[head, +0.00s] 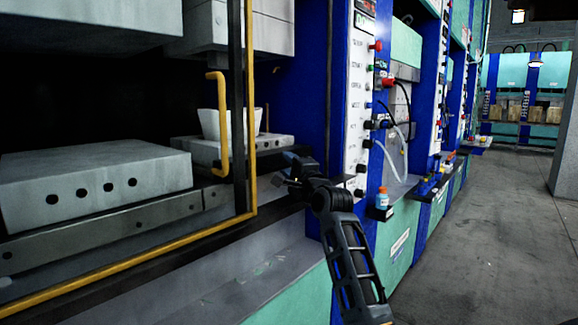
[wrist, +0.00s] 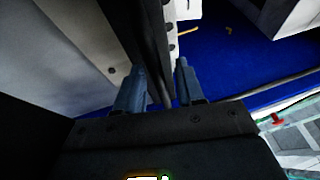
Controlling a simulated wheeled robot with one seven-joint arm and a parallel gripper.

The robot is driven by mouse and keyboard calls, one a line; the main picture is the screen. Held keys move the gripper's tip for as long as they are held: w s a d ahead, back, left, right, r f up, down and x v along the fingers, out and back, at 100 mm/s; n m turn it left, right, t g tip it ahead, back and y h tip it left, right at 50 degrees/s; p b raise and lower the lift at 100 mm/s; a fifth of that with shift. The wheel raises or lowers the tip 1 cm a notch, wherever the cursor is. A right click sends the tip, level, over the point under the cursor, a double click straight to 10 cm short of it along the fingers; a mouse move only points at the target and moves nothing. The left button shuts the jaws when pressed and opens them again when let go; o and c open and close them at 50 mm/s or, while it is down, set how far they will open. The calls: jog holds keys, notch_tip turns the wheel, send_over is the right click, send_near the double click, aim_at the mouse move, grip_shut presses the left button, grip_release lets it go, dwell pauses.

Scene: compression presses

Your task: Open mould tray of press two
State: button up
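The grey mould tray block (head: 95,185) with a row of round holes sits low in the open press at the left of the head view. A second, smaller grey block (head: 235,148) sits behind it. My gripper (head: 288,165) is just right of the yellow-edged guard frame (head: 250,120), near the end of the press ledge. In the wrist view the two fingers (wrist: 160,72) are apart. A dark bar (wrist: 153,40) shows between and beyond them; I cannot tell whether they touch it. No held object shows.
A yellow handle (head: 224,125) is on the guard frame. A white control panel (head: 358,90) with knobs stands right of my gripper on a blue column. A small bottle (head: 382,198) stands on a ledge. The grey floor aisle (head: 480,230) at the right is clear.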

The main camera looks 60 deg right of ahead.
grip_shut()
dwell(0.6)
